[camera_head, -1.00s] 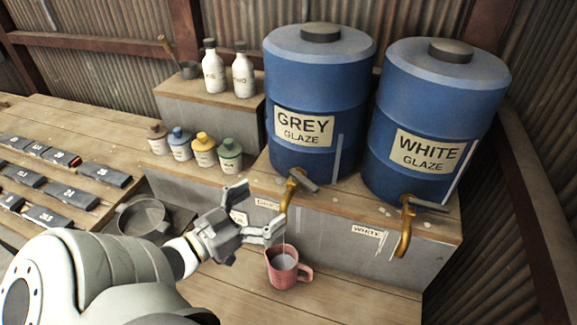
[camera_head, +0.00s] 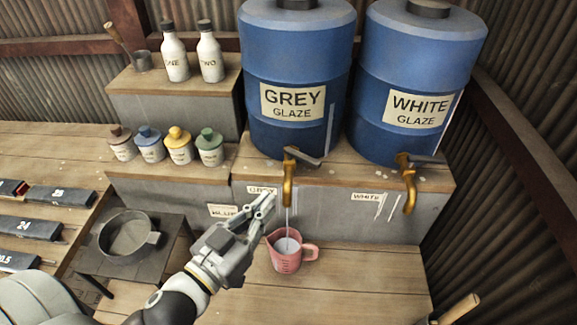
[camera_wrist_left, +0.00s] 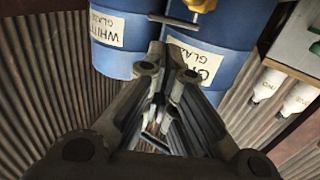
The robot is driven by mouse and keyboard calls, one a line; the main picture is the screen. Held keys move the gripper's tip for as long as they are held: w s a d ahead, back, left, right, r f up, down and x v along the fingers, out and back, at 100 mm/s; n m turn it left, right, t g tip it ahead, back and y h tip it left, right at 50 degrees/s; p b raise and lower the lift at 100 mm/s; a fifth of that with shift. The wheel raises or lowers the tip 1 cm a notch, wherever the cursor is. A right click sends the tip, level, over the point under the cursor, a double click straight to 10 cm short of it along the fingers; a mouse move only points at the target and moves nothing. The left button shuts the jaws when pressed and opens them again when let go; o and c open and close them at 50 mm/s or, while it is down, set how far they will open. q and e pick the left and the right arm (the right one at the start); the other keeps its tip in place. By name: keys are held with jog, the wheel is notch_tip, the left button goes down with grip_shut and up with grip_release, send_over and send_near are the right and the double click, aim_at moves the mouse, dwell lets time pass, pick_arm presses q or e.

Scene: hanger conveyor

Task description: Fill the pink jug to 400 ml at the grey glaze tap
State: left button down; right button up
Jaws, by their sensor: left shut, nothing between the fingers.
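The pink jug (camera_head: 284,262) stands upright on the lower wooden bench under the brass tap (camera_head: 289,190) of the grey glaze barrel (camera_head: 292,60). A thin pale stream (camera_head: 287,222) runs from the tap into the jug, and pale liquid shows inside. Its level against the marks is too small to read. The tap's grey lever (camera_head: 304,156) points right. My left gripper (camera_head: 266,202) is shut and empty, just left of the tap and stream, above the jug's rim. In the left wrist view its fingers (camera_wrist_left: 158,112) are close together, with the barrels upside down beyond. My right gripper is not in view.
The white glaze barrel (camera_head: 420,80) and its tap (camera_head: 407,185) stand to the right. Several small bottles (camera_head: 179,147) line the step at left. A round sieve (camera_head: 128,235) sits left of my gripper. A wooden handle (camera_head: 458,308) shows at the bottom right. The bench in front of the jug is clear.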

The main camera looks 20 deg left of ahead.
pick_arm(q)
jog(key=w, duration=0.1)
jog(key=b, duration=0.5)
send_near(302, 160)
jog(key=d+r, duration=0.1)
jog(key=d, duration=0.1)
jog(key=p+x, duration=0.2)
jog(key=x, duration=0.4)
jog(key=shift+w+r, duration=0.25)
jog(key=shift+w, duration=0.15)
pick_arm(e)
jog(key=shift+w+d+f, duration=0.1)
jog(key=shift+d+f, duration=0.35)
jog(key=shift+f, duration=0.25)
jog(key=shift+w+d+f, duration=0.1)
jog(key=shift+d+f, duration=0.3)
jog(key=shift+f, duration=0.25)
pick_arm(q)
jog(key=shift+a, duration=0.1)
